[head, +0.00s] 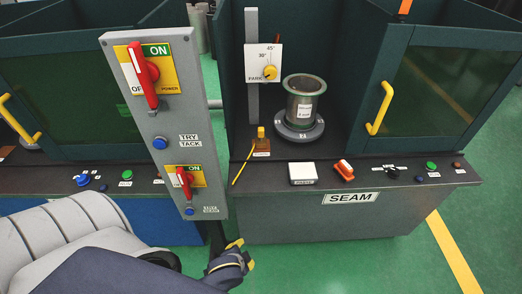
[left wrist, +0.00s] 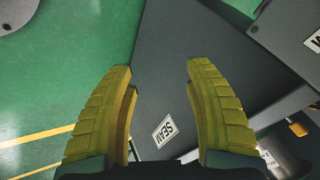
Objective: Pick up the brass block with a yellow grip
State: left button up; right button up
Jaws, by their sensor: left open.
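The brass block (head: 261,152) is small and brownish, with an upright yellow grip (head: 261,132) on top. It sits at the front left of the SEAM bay's floor in the head view, left of the flanged cylinder. My left gripper (head: 243,256) is low in front of the SEAM bench, below the block and apart from it. In the left wrist view its yellow fingers (left wrist: 159,70) are spread with nothing between them. A small yellow part (left wrist: 299,129) shows at that view's right edge; I cannot tell whether it is the grip. My right gripper is out of view.
A grey switch panel (head: 165,120) with red levers stands left of the bay. A flanged cylinder (head: 304,105) stands on a round base (head: 300,131). A yellow handle (head: 381,108) is at right.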

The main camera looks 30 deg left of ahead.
pick_arm(q)
jog(key=w+d+r+n+t+h, duration=0.4)
jog(key=w+d+r+n+t, duration=0.15)
jog(key=w+r+n, duration=0.55)
jog(key=w+d+r+n+t+h, duration=0.3)
jog(key=w+d+r+n+t, duration=0.4)
jog(key=r, duration=0.7)
jog(key=w+a+r+n+t+y, duration=0.1)
jog(key=w+a+r+n+y, duration=0.1)
jog(key=w+a+n, duration=0.3)
jog(key=n+g+y, duration=0.5)
jog(key=n+y, duration=0.8)
jog(key=n, duration=1.3)
send_near(261, 133)
jog(key=shift+t, duration=0.25)
jog(key=v, duration=0.6)
jog(key=shift+w+d+r, duration=0.1)
jog(key=shift+d+r, duration=0.05)
jog(key=shift+r, duration=0.2)
jog(key=shift+w+a+f, duration=0.1)
jog(key=shift+a+f, duration=0.1)
jog(key=shift+a, duration=0.05)
jog(key=x, duration=1.7)
jog(key=shift+a+f, duration=0.1)
jog(key=shift+f, duration=0.15)
jog(key=shift+c, duration=0.3)
